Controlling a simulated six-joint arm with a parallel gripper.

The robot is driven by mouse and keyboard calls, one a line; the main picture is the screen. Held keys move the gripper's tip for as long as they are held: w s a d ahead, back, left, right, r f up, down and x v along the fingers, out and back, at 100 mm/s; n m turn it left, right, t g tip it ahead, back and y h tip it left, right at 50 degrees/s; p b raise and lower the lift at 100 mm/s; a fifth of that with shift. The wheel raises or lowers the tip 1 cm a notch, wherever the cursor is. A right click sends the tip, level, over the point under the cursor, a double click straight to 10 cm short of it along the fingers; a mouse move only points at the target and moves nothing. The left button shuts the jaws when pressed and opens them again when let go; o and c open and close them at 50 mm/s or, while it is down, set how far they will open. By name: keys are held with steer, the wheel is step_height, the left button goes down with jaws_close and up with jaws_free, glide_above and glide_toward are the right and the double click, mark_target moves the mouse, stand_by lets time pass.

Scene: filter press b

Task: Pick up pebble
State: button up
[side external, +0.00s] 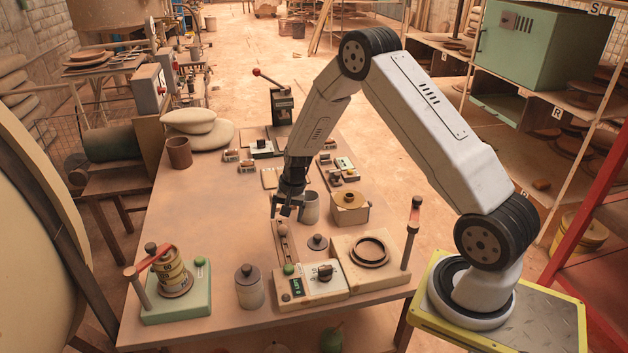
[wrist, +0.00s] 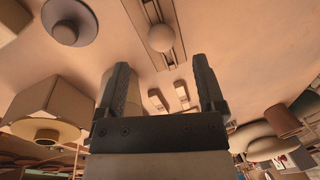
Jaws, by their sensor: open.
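A small round pale pebble (side external: 282,229) sits on a narrow wooden strip (side external: 284,250) near the front middle of the table. In the wrist view the pebble (wrist: 161,38) rests on a grooved track (wrist: 150,12), just beyond and between my fingertips. My gripper (side external: 286,210) points down above the table, close to the pebble and a little above it. In the wrist view the two dark fingers of my gripper (wrist: 163,68) are spread wide with nothing between them. The pebble appears apart from both fingers.
A small grey lid (side external: 317,242) and a control box (side external: 310,286) lie in front. The table left of my gripper (side external: 215,215) is clear.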

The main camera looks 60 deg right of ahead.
mark_target(284, 226)
steer(key=shift+f, duration=0.15)
steer(key=shift+w+a+f, duration=0.1)
steer(key=shift+w+f, duration=0.05)
steer(key=shift+f, duration=0.65)
steer(key=shift+w+a+f, duration=0.15)
steer(key=shift+w+f, duration=0.05)
steer(key=shift+f, duration=0.65)
steer(key=shift+w+a+f, duration=0.1)
steer(key=shift+w+f, duration=0.05)
steer(key=shift+f, duration=0.65)
jaws_close()
